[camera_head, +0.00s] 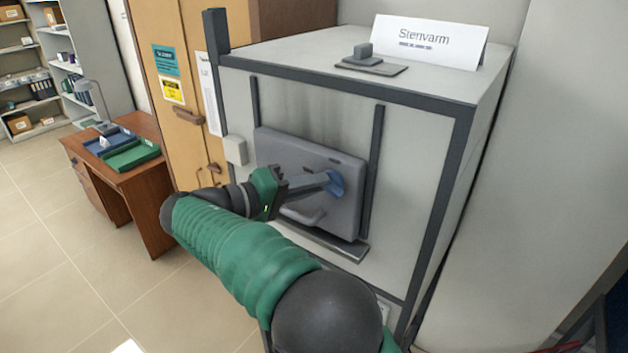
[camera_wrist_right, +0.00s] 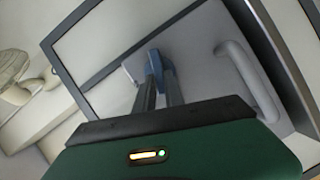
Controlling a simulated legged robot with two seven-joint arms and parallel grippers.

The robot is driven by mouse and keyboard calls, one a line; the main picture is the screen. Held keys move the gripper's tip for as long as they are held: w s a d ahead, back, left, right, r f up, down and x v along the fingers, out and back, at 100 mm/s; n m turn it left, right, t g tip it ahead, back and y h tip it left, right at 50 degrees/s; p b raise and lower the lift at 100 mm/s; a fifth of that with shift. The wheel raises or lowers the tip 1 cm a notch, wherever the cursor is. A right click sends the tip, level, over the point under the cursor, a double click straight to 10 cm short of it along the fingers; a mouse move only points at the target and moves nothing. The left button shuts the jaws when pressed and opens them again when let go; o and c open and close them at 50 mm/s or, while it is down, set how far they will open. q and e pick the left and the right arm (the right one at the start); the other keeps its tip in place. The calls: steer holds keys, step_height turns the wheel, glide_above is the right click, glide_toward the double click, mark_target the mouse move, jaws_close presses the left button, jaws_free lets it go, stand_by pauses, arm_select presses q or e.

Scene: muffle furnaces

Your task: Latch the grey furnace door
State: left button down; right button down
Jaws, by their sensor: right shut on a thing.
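The grey furnace (camera_head: 420,130) stands at the right of the head view, with a sign reading "Stenvarm" on top. Its grey door (camera_head: 300,153) lies against the front, between two dark vertical rails. A blue latch handle (camera_head: 336,184) is at the door's right part; it also shows in the right wrist view (camera_wrist_right: 165,68). My right gripper (camera_head: 324,182) is shut on this blue handle, and its fingers hide part of it. A grey bar handle (camera_head: 304,215) sits lower on the door, below my fingers; the wrist view shows it at the right (camera_wrist_right: 250,80). My left gripper is out of view.
A wooden desk (camera_head: 135,180) with a green tray (camera_head: 132,155) and a lamp stands to the left. A brown cabinet (camera_head: 187,140) is beside the furnace. Shelves (camera_head: 30,75) stand far left. A dark ledge (camera_head: 340,252) juts out below the door. The floor at left is clear.

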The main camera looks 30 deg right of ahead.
steer(key=shift+w+f+n+h+p, duration=0.15)
steer(key=shift+n+h, duration=0.1)
steer(key=shift+n, duration=0.4)
steer(key=shift+s+f+n+h+p, duration=0.1)
steer(key=shift+n+h, duration=0.2)
steer(key=shift+n, duration=0.3)
steer(key=shift+w+f+n+h+p, duration=0.15)
steer(key=shift+n+h, duration=0.1)
steer(key=shift+n, duration=0.4)
steer(key=shift+s, duration=0.1)
steer(key=c, duration=1.4)
jaws_free()
steer(key=shift+a, duration=0.1)
steer(key=shift+c, duration=0.2)
